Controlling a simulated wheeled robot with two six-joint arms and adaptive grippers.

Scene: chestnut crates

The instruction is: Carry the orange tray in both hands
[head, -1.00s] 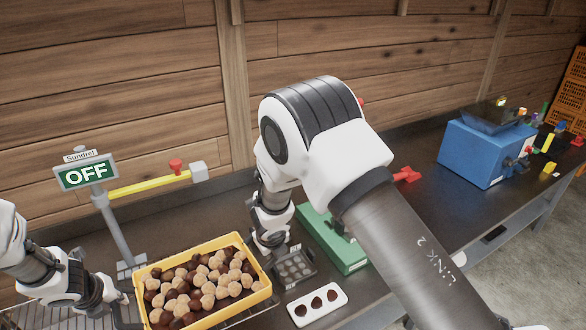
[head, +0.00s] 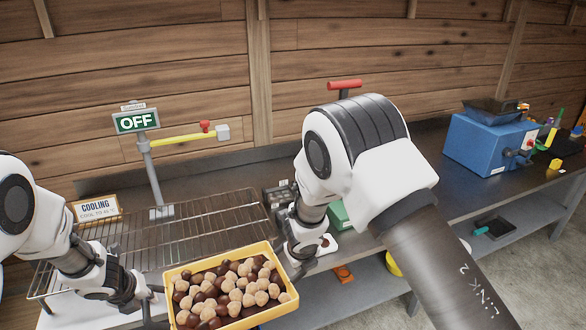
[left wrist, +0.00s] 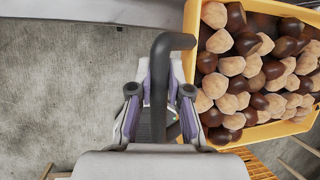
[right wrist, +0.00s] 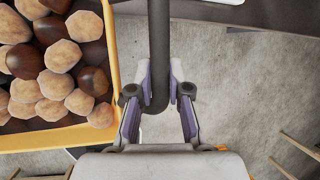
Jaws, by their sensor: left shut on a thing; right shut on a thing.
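The orange tray (head: 262,312) is full of brown and pale chestnuts and hangs level in front of the bench in the head view. Its rim shows in the left wrist view (left wrist: 255,133) and the right wrist view (right wrist: 112,45). My left gripper (head: 148,300) is at the tray's left end, shut on a dark bar handle (left wrist: 165,60). My right gripper (right wrist: 158,100) is at the right end, shut on the other dark handle (right wrist: 158,45). In the head view my right arm hides part of the bench, and the right fingertips are hard to make out.
A wire rack (head: 190,228) lies just behind the tray, with a cooling sign (head: 95,208) at its left. A post with an OFF sign (head: 136,121) and yellow arm stands behind it. A blue machine (head: 490,143) is farther right. Concrete floor (left wrist: 75,85) shows below the tray.

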